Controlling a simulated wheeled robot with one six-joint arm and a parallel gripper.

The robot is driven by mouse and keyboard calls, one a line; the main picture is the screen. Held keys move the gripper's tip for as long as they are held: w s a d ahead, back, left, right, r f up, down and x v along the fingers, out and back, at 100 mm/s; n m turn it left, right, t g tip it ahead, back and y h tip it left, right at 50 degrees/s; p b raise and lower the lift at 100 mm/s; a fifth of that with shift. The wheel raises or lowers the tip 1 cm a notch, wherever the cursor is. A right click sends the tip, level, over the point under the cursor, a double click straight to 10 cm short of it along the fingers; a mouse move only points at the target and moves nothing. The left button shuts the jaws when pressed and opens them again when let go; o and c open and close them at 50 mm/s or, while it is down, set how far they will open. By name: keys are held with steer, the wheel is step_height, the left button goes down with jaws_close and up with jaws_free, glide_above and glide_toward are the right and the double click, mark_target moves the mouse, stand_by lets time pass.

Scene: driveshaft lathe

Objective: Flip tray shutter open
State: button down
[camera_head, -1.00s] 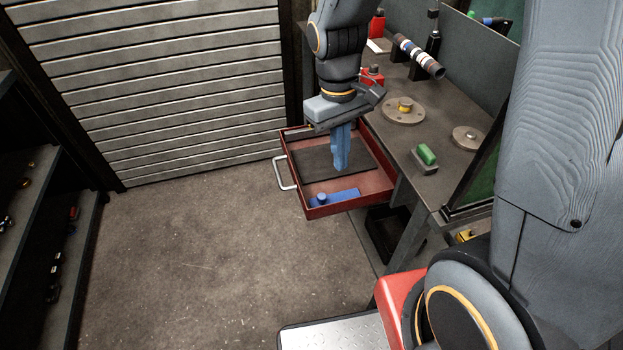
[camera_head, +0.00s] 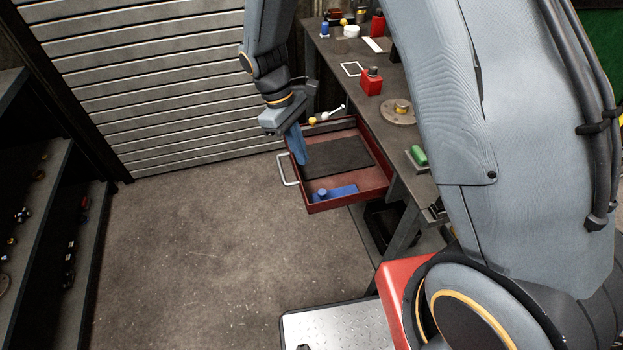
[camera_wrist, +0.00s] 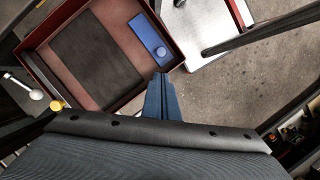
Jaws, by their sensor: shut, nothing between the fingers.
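A red open drawer tray (camera_head: 350,202) sticks out from the workbench, and it also shows in the wrist view (camera_wrist: 125,99). A dark flat panel (camera_head: 338,157) lies over the middle of its floor, also visible in the wrist view (camera_wrist: 98,60). A blue flat piece with a round knob (camera_head: 337,192) lies beside the panel, near the drawer's near wall; it also shows in the wrist view (camera_wrist: 149,36). My gripper (camera_head: 302,161) has its blue fingers shut and empty, at the drawer's handle-side edge. The fingertips in the wrist view (camera_wrist: 160,78) appear near that edge; contact cannot be told.
A pale handle (camera_head: 286,170) sits on the drawer front. A white lever (camera_head: 334,112) and a yellow knob (camera_head: 312,121) are at the drawer's far side. The workbench (camera_head: 345,92) holds several parts, including a red box (camera_head: 371,82). Open floor (camera_head: 200,240) lies left.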

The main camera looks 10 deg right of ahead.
steer(key=shift+f, duration=0.1)
steer(key=p, duration=0.3)
glide_above(317, 196)
steer(key=w+a, duration=0.1)
steer(key=a, duration=0.1)
steer(key=f, duration=0.9)
steer(key=shift+w+d+f, duration=0.15)
steer(key=shift+d, duration=0.1)
